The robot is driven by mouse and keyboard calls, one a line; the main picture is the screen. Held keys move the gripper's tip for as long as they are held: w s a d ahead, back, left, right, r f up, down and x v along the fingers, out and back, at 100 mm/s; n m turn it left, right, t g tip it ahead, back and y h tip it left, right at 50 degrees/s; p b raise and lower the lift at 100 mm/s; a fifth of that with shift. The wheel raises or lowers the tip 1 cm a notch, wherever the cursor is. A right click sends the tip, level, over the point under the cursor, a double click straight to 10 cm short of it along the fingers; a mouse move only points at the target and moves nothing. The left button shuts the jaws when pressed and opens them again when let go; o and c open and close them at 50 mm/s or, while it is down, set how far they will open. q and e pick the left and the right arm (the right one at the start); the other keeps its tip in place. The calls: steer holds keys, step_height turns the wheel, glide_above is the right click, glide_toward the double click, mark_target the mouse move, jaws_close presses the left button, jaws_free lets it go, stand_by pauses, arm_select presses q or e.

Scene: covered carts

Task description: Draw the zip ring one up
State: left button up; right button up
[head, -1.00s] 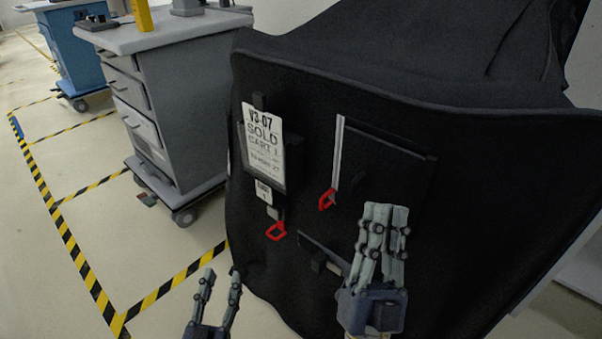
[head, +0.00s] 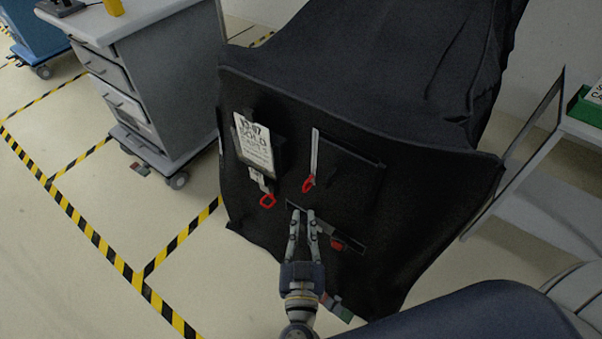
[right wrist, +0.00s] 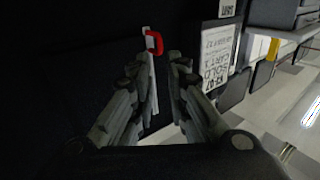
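The black cover (head: 245,225) drapes over a cart. A light zip strip (head: 315,150) runs down its front, with a red ring (head: 308,184) at its lower end. My right gripper (head: 302,214) is open and empty, its fingertips just below that ring in the head view. In the right wrist view the red ring (right wrist: 154,42) is beyond the fingertips (right wrist: 163,72), apart from both fingers. A second red ring (head: 267,200) hangs below the white SOLD label (head: 254,146). Another red piece (head: 337,244) shows right of my fingers. My left gripper is out of view.
A grey drawer cart (head: 150,75) stands to the left, with yellow-black floor tape (head: 100,245) in front of it. A white shelf with a green bin (head: 585,108) is at the right. The floor at lower left is clear.

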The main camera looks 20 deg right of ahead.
mark_target(304, 189)
steer(key=x, duration=1)
steer(key=shift+w+d+f, duration=0.15)
steer(key=shift+w+f, duration=0.1)
steer(key=shift+w, duration=0.15)
jaws_close()
